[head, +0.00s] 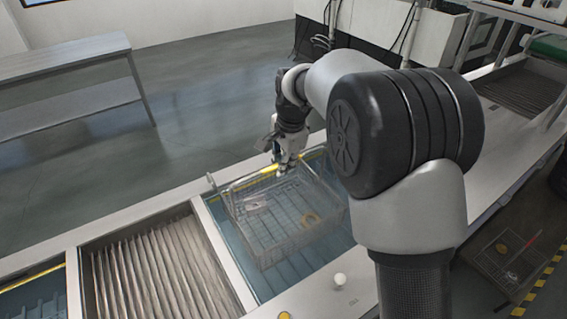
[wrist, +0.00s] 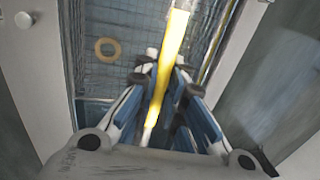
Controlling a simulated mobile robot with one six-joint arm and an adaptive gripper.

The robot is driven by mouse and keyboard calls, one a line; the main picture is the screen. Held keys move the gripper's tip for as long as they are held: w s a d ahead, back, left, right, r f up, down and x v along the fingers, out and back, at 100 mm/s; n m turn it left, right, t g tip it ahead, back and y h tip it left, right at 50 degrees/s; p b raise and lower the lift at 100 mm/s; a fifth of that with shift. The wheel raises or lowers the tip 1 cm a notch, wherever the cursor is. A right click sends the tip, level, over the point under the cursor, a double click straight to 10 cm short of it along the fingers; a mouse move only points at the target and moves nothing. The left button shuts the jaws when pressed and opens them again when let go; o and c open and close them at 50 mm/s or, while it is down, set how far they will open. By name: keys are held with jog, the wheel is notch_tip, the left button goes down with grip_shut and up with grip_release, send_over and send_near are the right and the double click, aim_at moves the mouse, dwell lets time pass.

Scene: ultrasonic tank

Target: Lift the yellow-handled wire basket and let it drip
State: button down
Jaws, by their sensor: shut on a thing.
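The wire basket (head: 285,226) with a yellow handle (head: 268,169) is over the blue-lined tank (head: 225,235) in the head view. A tan ring (head: 311,219) and a small pale metal piece (head: 257,203) lie in it. My gripper (head: 284,166) is at the basket's far side, on the yellow handle. In the wrist view, the yellow handle (wrist: 172,50) runs between the fingers of my gripper (wrist: 165,75), shut on it. The ring (wrist: 107,49) shows to the left there. I cannot tell how far the basket is above the liquid.
A ribbed drain section (head: 160,270) adjoins the tank at the left. A white knob (head: 340,280) stands on the near rim. Another wire basket (head: 510,255) holding a ring and a red-handled thing is at lower right. A grey bench (head: 65,60) stands far left.

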jog(key=shift+w+r, duration=0.1)
jog(key=shift+r, duration=0.15)
notch_tip(320, 180, up, 7)
jog(key=p, duration=0.6)
jog(key=shift+r+p, duration=0.15)
jog(key=shift+p, duration=0.2)
